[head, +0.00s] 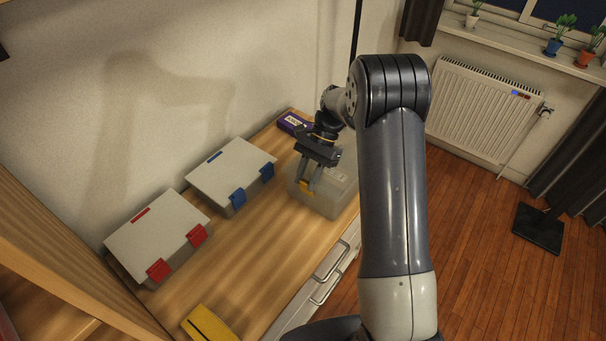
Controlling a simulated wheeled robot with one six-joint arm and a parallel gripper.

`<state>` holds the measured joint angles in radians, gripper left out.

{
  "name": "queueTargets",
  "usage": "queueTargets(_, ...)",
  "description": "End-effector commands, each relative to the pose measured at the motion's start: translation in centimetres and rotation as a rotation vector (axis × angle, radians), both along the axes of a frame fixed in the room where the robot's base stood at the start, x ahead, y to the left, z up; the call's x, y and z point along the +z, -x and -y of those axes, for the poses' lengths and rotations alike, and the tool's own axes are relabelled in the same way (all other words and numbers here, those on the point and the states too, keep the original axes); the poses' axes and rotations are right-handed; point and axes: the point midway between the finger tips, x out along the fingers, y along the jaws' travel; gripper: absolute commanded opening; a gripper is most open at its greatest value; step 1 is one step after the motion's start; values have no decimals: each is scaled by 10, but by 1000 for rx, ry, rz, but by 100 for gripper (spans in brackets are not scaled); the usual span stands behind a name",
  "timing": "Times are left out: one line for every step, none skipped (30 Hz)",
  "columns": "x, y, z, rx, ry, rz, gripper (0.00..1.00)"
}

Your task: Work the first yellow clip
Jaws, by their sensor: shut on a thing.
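A translucent grey case (320,203) stands on the wooden worktop, partly behind my arm. One yellow clip (306,188) shows on its front edge, near the left corner. My gripper (308,181) points down at this clip, with its fingers shut on it. The fingers hide part of the clip, and I cannot tell how far it is lifted. The lid looks closed. The right part of the case is hidden by my arm, and no second yellow clip shows.
A case with blue clips (229,165) and a case with red clips (157,232) stand to the left, both closed. A purple box (293,122) lies behind the grey case. A yellow and black object (208,325) lies at the front. The worktop (245,260) between is clear.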

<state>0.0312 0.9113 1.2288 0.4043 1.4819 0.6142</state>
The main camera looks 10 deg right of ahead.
Motion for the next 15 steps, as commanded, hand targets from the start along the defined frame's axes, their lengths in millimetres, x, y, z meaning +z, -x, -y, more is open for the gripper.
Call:
queueTargets(1, -3, 3, -3, -25, -27, 6)
queueTargets(1, -4, 4, -3, -41, -43, 6)
queueTargets(1, -5, 5, -2, -60, -62, 6)
queueTargets(0, -6, 6, -2, -73, -74, 6)
queueTargets(0, -7, 7, -1, -87, -87, 6)
queueTargets(0, -8, 8, -1, -103, -103, 6)
queueTargets(-1, -9, 9, -1, -113, -113, 6)
queueTargets(-1, -10, 10, -1, -123, -125, 6)
queueTargets(-1, -10, 10, -1, -135, -136, 6)
queueTargets(-1, -11, 11, -1, -144, -145, 6)
queueTargets(-1, -12, 11, -1, -152, -152, 6)
queueTargets(-2, -12, 12, -1, -160, -162, 6)
queueTargets(-2, -12, 12, -1, -166, -168, 6)
queueTargets(-2, -13, 13, -1, -170, -172, 6)
queueTargets(-2, -13, 13, -1, -176, -178, 6)
